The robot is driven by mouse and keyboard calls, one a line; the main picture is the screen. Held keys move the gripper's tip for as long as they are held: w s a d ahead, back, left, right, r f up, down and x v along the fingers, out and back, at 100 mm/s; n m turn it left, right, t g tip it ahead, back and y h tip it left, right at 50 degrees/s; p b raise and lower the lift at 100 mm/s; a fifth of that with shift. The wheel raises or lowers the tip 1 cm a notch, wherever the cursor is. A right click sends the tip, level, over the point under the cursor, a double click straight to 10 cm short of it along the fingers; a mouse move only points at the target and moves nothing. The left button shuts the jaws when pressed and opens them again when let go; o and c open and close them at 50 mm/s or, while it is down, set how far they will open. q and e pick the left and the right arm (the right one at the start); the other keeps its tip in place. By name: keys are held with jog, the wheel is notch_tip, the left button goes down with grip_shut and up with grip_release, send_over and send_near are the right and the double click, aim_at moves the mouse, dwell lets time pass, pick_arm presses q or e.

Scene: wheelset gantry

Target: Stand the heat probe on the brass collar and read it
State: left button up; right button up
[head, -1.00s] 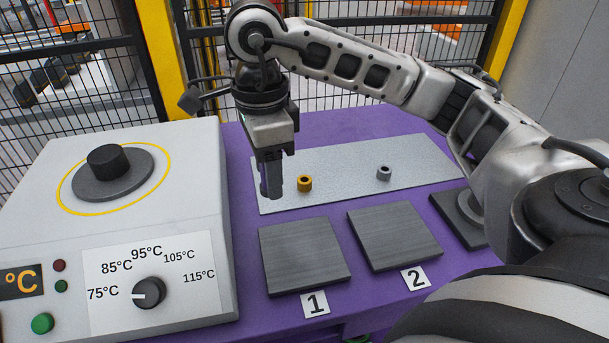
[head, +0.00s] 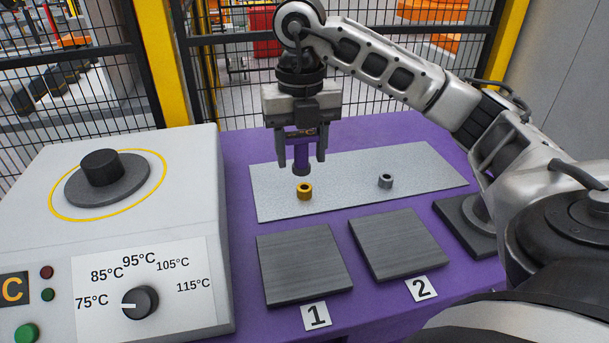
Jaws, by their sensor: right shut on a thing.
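The brass collar (head: 304,192) is a small gold ring standing on the pale metal plate. My right gripper (head: 301,158) points down above it and is shut on the heat probe (head: 301,169), whose dark round lower end shows between the fingertips. The probe is upright, its lower end just above the collar in the picture with a small gap showing. The probe's upper part is largely hidden by the fingers, and no reading on it can be made out. My left gripper is out of view.
A grey ring (head: 386,181) stands right of the brass collar on the metal plate (head: 345,178). Dark pads 1 (head: 303,266) and 2 (head: 399,244) lie in front. A heater box (head: 190,205) with dial stands left. Mesh fencing is behind the purple table.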

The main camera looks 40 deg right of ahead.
jog(key=w+d+f, duration=0.2)
jog(key=f, duration=0.1)
jog(key=w+d+f, duration=0.3)
jog(key=shift+w+d+f, duration=0.1)
jog(key=shift+w+d, duration=0.05)
jog(key=shift+d, duration=0.1)
jog(key=shift+w+d+f, duration=0.35)
jog(key=shift+d+f, duration=0.05)
jog(key=shift+f, duration=0.3)
notch_tip(320, 180, down, 3)
jog(key=shift+f, duration=0.2)
jog(key=o, duration=1)
